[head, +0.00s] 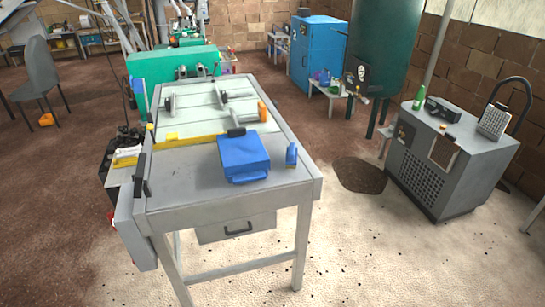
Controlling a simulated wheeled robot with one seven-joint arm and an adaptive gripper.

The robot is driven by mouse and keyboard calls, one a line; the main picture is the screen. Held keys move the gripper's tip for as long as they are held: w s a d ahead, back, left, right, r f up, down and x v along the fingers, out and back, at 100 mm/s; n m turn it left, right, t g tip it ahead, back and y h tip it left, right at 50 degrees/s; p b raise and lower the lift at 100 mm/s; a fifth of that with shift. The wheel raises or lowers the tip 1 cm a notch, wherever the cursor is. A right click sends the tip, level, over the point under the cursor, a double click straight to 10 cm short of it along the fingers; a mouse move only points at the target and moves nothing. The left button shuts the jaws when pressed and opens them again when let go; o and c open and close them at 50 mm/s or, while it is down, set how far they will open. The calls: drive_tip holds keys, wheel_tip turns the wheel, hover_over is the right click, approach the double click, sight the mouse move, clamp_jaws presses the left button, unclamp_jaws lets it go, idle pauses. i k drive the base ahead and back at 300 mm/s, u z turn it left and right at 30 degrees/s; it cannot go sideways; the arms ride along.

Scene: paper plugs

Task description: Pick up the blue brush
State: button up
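A grey workbench (185,183) stands in the middle of the head view. A small upright blue item (291,155) is near its right front corner. It may be the blue brush, but it is too small to tell. A larger blue case (243,157) with a handle at its front lies just left of it, with a small gap between them. My gripper is not in view.
A yellow strip (190,142) crosses the bench behind the case; metal tools and an orange-ended piece (262,110) lie beyond. A grey machine (450,158) stands at right, a blue cabinet (318,55) behind. Floor between bench and machine is mostly clear.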

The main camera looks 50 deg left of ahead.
sight(291, 158)
drive_tip(key=z, duration=0.2)
drive_tip(key=k, duration=0.45)
drive_tip(key=u, duration=2.1)
